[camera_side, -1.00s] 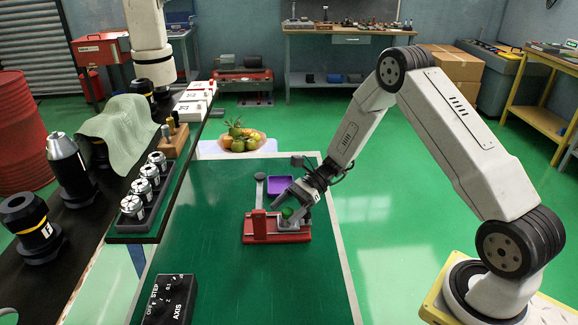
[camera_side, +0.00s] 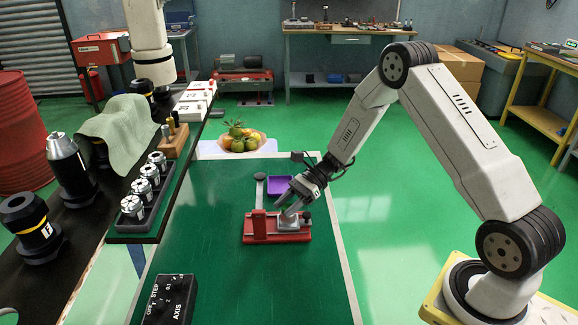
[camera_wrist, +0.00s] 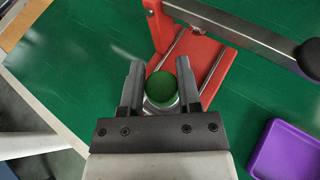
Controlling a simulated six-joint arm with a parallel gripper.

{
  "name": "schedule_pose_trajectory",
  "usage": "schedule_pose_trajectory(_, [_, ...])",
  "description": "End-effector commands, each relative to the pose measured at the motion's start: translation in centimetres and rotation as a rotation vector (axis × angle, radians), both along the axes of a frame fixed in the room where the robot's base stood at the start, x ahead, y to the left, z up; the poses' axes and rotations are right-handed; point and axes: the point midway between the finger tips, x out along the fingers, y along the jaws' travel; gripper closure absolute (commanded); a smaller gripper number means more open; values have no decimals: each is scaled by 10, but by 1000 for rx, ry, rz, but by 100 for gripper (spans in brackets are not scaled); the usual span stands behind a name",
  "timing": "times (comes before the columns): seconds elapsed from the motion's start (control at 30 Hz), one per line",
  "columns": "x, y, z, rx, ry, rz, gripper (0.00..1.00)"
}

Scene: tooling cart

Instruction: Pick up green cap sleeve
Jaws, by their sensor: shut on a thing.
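The green cap sleeve (camera_wrist: 161,87) has a round green top and a pale metallic lower rim in the wrist view. My gripper (camera_wrist: 160,80) has one dark finger on each side of it and is shut on it. In the side view my gripper (camera_side: 284,206) is low over the red fixture (camera_side: 262,228), at its grey block (camera_side: 289,222). The fingers hide the sleeve there. I cannot tell whether the sleeve still touches the block.
A purple tray (camera_side: 279,185) lies just behind the fixture; it also shows in the wrist view (camera_wrist: 288,152). The fixture's lever arm (camera_wrist: 240,32) with a dark knob is close by. A black axis control box (camera_side: 168,299) stands at the front left.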

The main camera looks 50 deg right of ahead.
Motion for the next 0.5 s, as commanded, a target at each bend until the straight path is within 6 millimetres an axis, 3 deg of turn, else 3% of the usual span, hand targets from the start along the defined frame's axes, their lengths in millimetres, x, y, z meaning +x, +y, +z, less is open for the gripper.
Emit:
schedule_pose_trajectory(0.17, [0,0,21,1,-3,2,100])
schedule_pose_trajectory(0.5, [-34,0,59,1,-2,0,100])
